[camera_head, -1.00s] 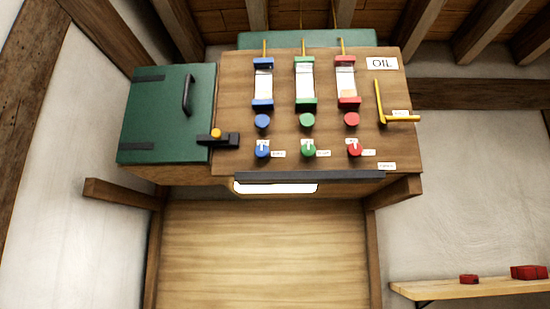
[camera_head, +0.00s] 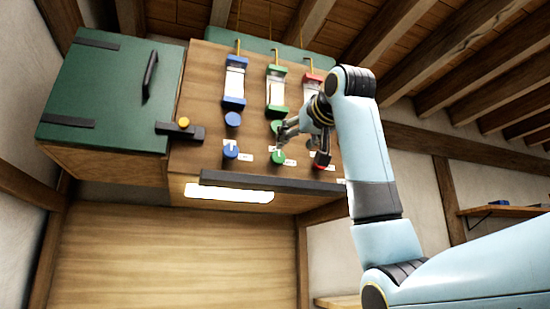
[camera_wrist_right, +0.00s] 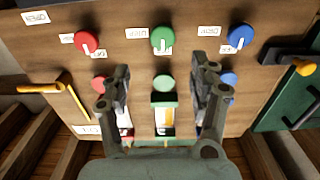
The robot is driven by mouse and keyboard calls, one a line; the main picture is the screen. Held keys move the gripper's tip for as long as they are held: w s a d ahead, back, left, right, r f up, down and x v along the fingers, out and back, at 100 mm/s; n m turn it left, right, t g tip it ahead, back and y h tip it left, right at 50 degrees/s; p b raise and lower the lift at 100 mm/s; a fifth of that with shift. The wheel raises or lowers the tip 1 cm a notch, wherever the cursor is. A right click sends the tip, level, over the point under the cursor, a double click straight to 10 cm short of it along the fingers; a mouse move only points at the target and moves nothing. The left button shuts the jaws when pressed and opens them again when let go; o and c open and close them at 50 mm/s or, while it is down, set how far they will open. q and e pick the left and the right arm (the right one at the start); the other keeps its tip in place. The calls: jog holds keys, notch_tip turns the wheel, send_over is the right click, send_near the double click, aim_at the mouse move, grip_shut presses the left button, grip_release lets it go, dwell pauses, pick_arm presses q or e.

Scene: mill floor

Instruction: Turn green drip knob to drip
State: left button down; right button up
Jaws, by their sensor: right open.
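The green drip knob (camera_head: 278,157) is the lower round green knob on the wooden panel, with a white pointer mark. In the right wrist view, which shows the panel upside down, the green drip knob (camera_wrist_right: 163,39) is ahead of the fingers, near the middle. My right gripper (camera_head: 299,151) is in front of the panel, close to the green knob and the red one. In the wrist view my right gripper (camera_wrist_right: 160,72) is open and empty, its fingers apart on either side of the green column. Contact with the knob does not show. My left gripper is out of view.
A blue knob (camera_wrist_right: 241,37) and a red knob (camera_wrist_right: 87,42) flank the green one closely. A second green knob (camera_head: 276,126) sits above it. A dark ledge (camera_head: 270,181) runs below the panel, and a green cabinet (camera_head: 105,90) stands at left.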

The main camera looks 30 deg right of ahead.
aim_at(279, 156)
jog(key=p+x, duration=0.1)
jog(key=x, duration=0.2)
jog(key=p+x, duration=0.2)
jog(key=x, duration=0.1)
jog(key=p+x, duration=0.1)
jog(key=x, duration=0.2)
jog(key=shift+w+r+p, duration=0.25)
jog(key=shift+w+p, duration=0.1)
jog(key=shift+w, duration=0.1)
jog(key=shift+w+f, duration=0.15)
jog(key=shift+w, duration=0.45)
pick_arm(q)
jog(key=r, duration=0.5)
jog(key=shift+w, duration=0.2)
pick_arm(e)
jog(key=shift+s, duration=0.1)
jog(key=shift+c, duration=1)
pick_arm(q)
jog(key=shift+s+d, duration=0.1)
pick_arm(e)
jog(key=c, duration=0.9)
